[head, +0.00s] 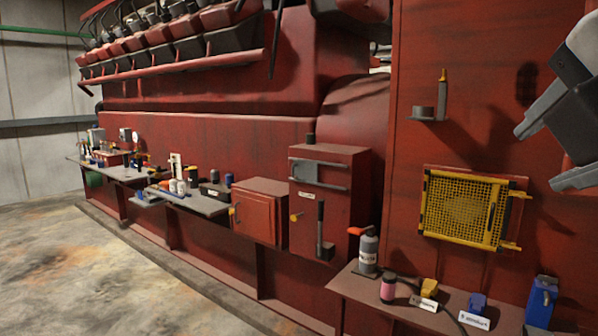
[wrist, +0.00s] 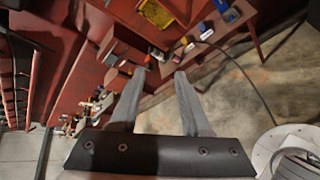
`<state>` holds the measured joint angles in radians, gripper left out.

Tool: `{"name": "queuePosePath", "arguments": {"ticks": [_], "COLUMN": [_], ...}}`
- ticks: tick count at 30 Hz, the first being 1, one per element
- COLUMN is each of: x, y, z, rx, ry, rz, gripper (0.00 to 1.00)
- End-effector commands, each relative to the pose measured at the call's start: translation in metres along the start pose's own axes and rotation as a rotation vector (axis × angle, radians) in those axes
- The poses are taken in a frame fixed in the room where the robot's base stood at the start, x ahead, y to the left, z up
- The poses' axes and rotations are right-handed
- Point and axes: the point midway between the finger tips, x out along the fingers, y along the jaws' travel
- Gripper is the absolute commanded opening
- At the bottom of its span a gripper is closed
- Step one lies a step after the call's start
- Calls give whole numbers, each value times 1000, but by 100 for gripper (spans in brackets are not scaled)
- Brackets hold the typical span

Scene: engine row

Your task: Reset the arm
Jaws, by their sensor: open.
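My gripper (head: 548,110) shows at the right edge of the head view, raised in front of the red engine wall. In the wrist view my gripper (wrist: 163,76) has its two grey fingers apart, with nothing between them. It is open and empty. No thing is touching the fingers. The rest of the arm is mostly outside the head view.
A yellow mesh guard (head: 462,209) hangs on the red wall below and left of my gripper. A shelf (head: 410,314) below holds a grey bottle (head: 368,252), a pink-banded can (head: 388,288) and a blue container (head: 541,301). Open floor (head: 70,275) lies at left.

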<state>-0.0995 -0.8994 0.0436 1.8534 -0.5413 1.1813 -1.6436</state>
Motion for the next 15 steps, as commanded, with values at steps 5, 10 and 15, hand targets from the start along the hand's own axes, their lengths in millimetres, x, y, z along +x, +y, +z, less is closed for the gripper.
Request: {"name": "queuePosePath", "arguments": {"ticks": [5,10,15], "x": [55,94,122], "y": [-32,-72,-120], "z": [-61,-115,-165], "rx": [368,749,1144], "ry": [120,175,161], "rz": [-136,-308,-511], "gripper": [47,47,47]}}
